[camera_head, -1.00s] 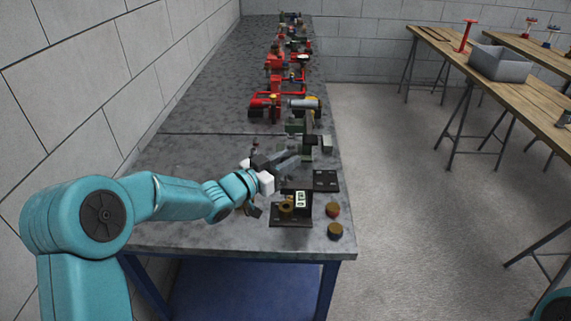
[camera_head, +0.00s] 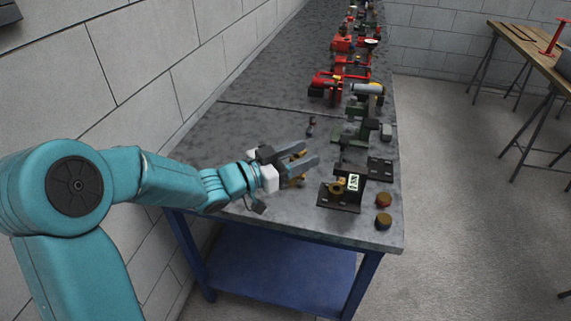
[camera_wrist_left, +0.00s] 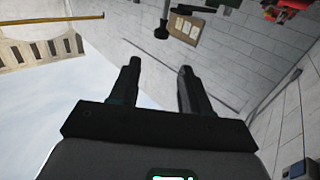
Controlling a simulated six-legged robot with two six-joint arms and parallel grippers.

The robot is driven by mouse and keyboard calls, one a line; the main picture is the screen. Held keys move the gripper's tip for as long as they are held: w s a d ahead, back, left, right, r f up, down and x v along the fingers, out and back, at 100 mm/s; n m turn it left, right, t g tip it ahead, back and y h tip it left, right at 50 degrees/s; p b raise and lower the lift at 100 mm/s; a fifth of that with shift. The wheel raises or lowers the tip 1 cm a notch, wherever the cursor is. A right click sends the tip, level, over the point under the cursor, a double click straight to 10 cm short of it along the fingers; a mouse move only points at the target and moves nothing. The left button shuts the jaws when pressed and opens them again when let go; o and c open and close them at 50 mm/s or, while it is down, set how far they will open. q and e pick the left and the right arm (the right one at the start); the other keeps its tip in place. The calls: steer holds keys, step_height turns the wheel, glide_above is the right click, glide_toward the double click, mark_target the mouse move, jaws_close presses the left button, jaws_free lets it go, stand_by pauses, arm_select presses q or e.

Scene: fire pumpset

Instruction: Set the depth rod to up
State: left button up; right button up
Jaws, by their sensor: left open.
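My left gripper (camera_head: 310,157) is open above the grey bench, left of a small black stand (camera_head: 336,200) with a light display (camera_head: 353,183) and a brass round part (camera_head: 336,187). Brass-coloured pieces show between and just below its fingers; I cannot tell whether it touches them. In the left wrist view, the two dark fingers (camera_wrist_left: 158,68) are apart with nothing gripped between their tips. A black rod with a rounded end (camera_wrist_left: 162,30) shows beyond them. I cannot make out which part is the depth rod or how it is set. My right gripper is out of view.
Two brown round pieces (camera_head: 383,210) sit near the bench's right front corner. A black plate (camera_head: 380,169), green parts (camera_head: 350,131) and red pump parts (camera_head: 340,84) stand farther back. A wall borders the left. The bench top (camera_head: 262,140) left of the parts is mostly clear.

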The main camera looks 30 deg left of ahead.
arm_select(q)
steer(key=shift+v, duration=2.05)
